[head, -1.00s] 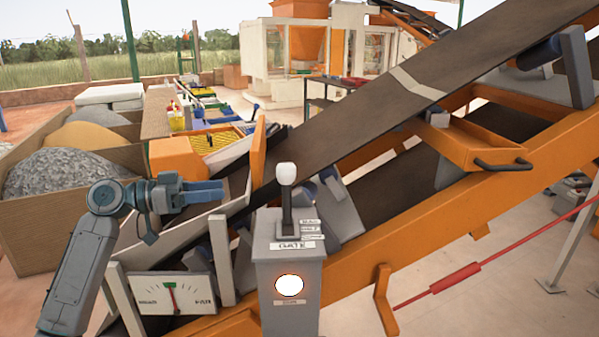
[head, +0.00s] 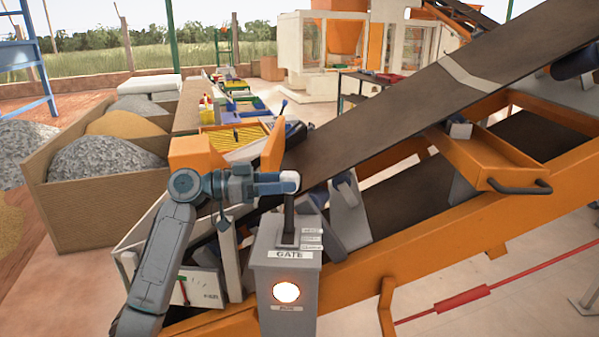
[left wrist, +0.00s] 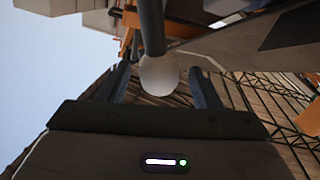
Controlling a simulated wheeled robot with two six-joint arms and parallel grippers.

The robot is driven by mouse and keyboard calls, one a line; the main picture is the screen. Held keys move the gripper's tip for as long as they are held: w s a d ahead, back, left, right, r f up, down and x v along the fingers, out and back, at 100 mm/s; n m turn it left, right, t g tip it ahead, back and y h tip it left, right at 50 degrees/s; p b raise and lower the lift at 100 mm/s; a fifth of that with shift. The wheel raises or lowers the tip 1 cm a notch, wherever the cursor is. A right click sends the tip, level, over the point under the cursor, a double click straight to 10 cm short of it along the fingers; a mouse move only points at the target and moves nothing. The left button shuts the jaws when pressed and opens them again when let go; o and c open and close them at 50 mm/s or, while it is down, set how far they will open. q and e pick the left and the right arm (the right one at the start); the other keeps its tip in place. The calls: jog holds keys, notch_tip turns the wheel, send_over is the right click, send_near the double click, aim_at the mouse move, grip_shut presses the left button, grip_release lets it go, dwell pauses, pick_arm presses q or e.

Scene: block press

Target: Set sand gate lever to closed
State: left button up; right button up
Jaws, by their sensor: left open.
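The sand gate lever (head: 288,215) is a dark upright rod with a white knob (head: 291,177) on top. It stands on a grey box (head: 284,285) labelled GATE, with a lit round lamp (head: 286,292) on its front. My left gripper (head: 284,183) is at the height of the knob, reaching from the left. In the left wrist view the white knob (left wrist: 159,74) sits between the two open fingers (left wrist: 160,82), with gaps on both sides. The gripper partly covers the knob in the head view. My right gripper is not in view.
The dark conveyor belt (head: 400,112) on its orange frame (head: 450,245) rises behind the box to the right. Bays of gravel and sand (head: 125,125) lie at the back left.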

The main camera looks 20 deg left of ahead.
pick_arm(q)
jog(key=p+x, duration=0.1)
jog(key=x, duration=0.1)
jog(key=shift+w+d+r, duration=0.15)
jog(key=shift+d, duration=0.25)
jog(key=shift+w+d, duration=0.25)
jog(key=shift+d, duration=0.3)
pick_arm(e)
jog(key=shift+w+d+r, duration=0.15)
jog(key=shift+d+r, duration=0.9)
